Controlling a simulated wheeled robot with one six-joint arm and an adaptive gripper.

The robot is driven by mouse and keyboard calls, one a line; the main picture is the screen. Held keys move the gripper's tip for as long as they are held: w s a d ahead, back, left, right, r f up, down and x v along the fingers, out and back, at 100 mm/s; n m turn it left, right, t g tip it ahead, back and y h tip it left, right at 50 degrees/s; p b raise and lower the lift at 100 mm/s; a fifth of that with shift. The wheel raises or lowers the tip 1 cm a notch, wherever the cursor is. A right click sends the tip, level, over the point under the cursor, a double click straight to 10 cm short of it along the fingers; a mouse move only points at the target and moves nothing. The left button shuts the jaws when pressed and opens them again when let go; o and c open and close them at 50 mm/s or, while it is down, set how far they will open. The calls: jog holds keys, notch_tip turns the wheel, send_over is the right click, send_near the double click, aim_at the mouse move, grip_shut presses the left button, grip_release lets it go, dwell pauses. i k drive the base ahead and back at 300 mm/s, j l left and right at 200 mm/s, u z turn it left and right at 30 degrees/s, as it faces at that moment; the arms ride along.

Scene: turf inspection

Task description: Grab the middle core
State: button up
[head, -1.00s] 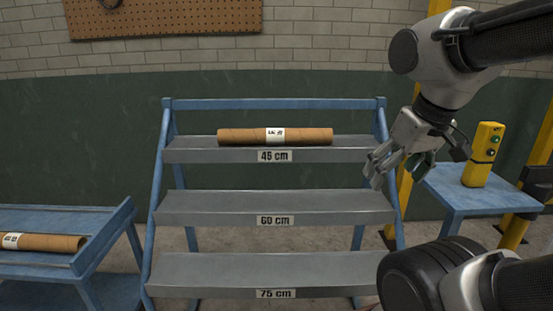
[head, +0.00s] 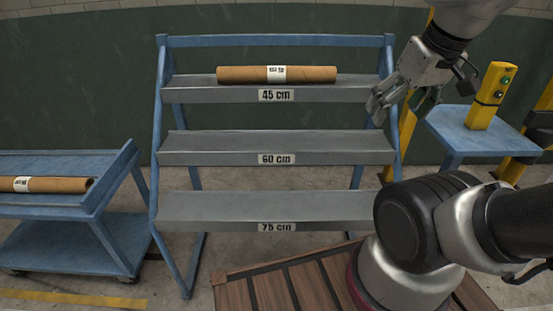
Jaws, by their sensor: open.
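A brown cardboard core (head: 310,74) with a white label lies on the top step of a blue-framed rack (head: 158,120), above the sign "45 cm". The middle step (head: 230,143), signed "60 cm", and the bottom step (head: 230,207), signed "75 cm", are empty. A second labelled core (head: 65,185) lies on a blue cart at the left. My gripper (head: 390,115) is open and empty, in the air at the rack's upper right, apart from both cores. It overlaps the rack's right post in the picture.
A yellow control box (head: 492,95) with buttons stands on a small blue table (head: 455,135) at the right, near yellow posts. The blue cart (head: 30,212) is left of the rack. A slatted wooden platform (head: 245,293) lies in front.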

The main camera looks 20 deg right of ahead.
aim_at(22, 184)
jog(key=u, duration=1.45)
jog(key=i+j+z, duration=0.25)
jog(key=i+j, duration=0.35)
jog(key=i, duration=0.25)
jog(key=i+j+z, duration=0.25)
jog(key=i+j, duration=0.55)
jog(key=i+j+z, duration=0.25)
jog(key=i+j, duration=0.45)
jog(key=j, duration=0.25)
